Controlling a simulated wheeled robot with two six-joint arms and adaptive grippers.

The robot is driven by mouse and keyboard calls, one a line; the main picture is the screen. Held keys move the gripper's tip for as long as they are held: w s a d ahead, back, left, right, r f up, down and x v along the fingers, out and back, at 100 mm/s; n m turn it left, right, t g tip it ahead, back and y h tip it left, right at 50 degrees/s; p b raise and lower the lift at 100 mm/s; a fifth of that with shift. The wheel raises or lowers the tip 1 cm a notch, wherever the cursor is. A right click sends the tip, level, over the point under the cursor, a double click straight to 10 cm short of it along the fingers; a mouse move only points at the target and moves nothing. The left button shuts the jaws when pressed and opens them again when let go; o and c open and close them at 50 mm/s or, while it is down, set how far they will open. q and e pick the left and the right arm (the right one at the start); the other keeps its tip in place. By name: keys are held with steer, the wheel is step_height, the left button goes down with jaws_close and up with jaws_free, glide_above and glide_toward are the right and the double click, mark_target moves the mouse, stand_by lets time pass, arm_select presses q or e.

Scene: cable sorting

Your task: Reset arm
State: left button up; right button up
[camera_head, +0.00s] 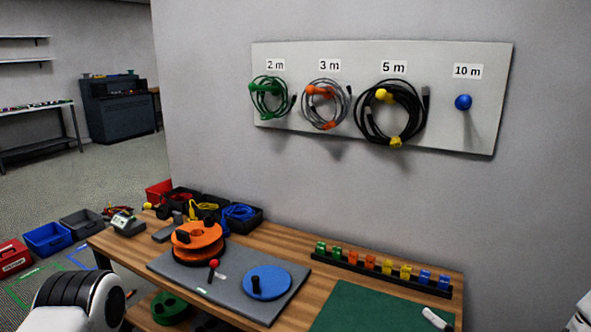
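Neither of my grippers shows in the head view. Only a white and black link of my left arm (80,302) shows at the bottom left, over the near left of the workbench. A small white part of my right arm (580,318) shows at the bottom right edge. On the wall board (440,130), a green cable (270,100) hangs under 2 m, a grey cable with orange parts (325,105) under 3 m, and a black cable with yellow parts (395,112) under 5 m. The blue peg (463,102) under 10 m is bare.
The wooden workbench (130,248) carries an orange reel (197,240) and a blue disc (267,282) on a grey plate (225,298). A row of coloured clips (385,267) stands at the back right. A green mat (360,310) is mostly clear. Bins (48,238) stand at left.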

steer(key=s+a+f+m+g+h+p, duration=0.1)
steer(key=s+a+f+m+g+h, duration=0.2)
steer(key=f, duration=0.7)
steer(key=a+f+m+g+h, duration=0.2)
steer(key=a+f+g+h, duration=0.25)
steer(key=f, duration=0.45)
steer(key=s+d+f+m+g+h, duration=0.2)
steer(key=s+f+m+g+h, duration=0.35)
steer(key=s+f, duration=0.45)
steer(key=s+d+f+m+g+h, duration=0.2)
steer(key=s+d+m+g+h, duration=0.1)
steer(key=s+d+m, duration=0.3)
steer(key=s+m, duration=0.2)
steer(key=m, duration=0.1)
steer(key=shift+s+d+f+m+g+p, duration=0.25)
steer(key=shift+f+m+g+p, duration=0.05)
steer(key=shift+m, duration=0.05)
